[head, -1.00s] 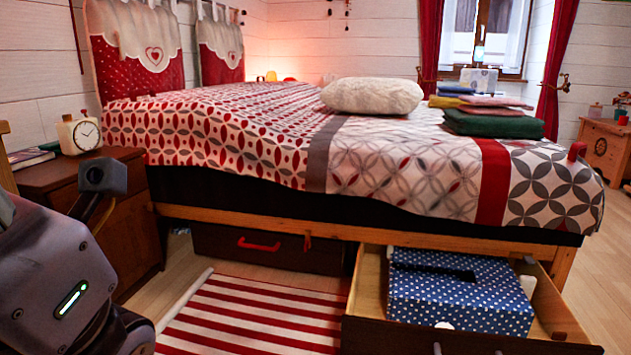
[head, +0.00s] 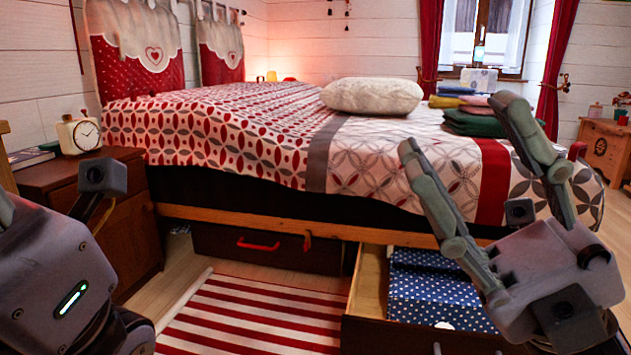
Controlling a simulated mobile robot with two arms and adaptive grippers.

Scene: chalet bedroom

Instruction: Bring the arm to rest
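My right gripper (head: 456,122) is in the head view at the right, in front of the bed. Its two fingers point up and are spread wide apart, with nothing between them. It hides part of the open drawer and of the folded cloths. My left arm is at the left edge, beside the nightstand. A part of my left gripper (head: 92,200) shows there, but its fingertips cannot be made out.
The open drawer (head: 372,290) under the bed (head: 250,130) holds a blue dotted box (head: 425,300). A pillow (head: 372,95) and folded cloths (head: 472,122) lie on the bed. A striped rug (head: 255,315) covers the floor.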

